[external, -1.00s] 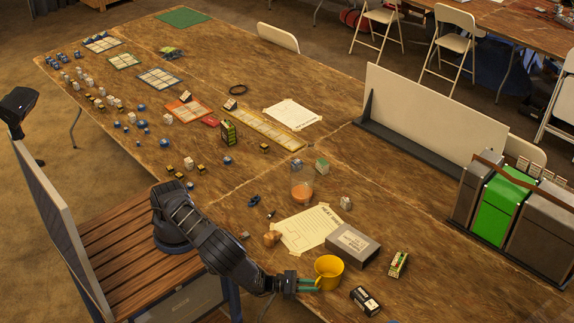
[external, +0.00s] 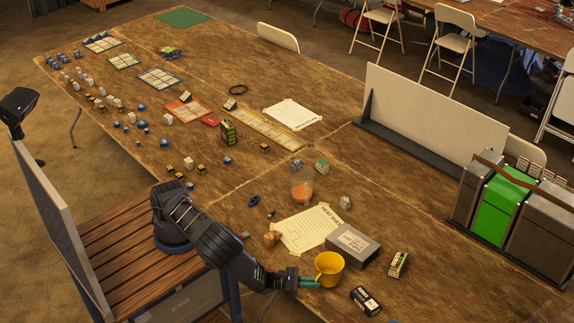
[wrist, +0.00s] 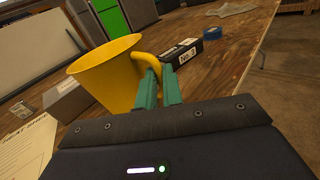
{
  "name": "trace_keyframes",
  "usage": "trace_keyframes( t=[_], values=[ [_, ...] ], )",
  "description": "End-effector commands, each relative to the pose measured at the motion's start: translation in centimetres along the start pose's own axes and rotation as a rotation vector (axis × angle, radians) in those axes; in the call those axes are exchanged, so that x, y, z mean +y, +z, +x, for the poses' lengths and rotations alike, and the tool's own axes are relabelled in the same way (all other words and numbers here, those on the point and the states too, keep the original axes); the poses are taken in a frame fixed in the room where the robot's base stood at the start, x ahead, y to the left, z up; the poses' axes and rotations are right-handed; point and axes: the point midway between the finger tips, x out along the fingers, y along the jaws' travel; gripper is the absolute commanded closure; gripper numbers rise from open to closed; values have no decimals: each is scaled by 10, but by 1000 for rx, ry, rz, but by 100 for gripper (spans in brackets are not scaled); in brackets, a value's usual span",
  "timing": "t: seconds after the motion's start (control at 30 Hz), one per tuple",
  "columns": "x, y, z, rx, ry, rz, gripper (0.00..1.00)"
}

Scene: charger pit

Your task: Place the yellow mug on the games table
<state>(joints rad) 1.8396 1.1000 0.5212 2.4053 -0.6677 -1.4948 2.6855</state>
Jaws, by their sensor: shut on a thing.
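The yellow mug (external: 329,270) is at the near end of the long wooden games table (external: 410,222), beside the grey box. In the wrist view the mug (wrist: 105,78) shows its wide rim, with its handle toward me. My gripper (external: 314,283) has its green fingers shut on the mug's handle. The fingers (wrist: 160,80) also show in the wrist view, one on each side of the handle's lower part. I cannot tell whether the mug's base touches the table top.
A grey box (external: 353,244) stands right behind the mug. A paper sheet (external: 308,229) and a glass of orange drink (external: 302,190) are farther back. Bare wood lies to the right, before the bins (external: 495,205).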

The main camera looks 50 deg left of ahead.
Motion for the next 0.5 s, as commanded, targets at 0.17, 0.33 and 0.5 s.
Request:
trace_keyframes(
  t=[0.17, 0.33, 0.5],
  values=[
    [2, 35, 0, -3, 0, -3, 100],
    [5, 70, -1, -3, -1, -3, 100],
    [8, 104, 0, -4, -1, -4, 100]
  ],
)
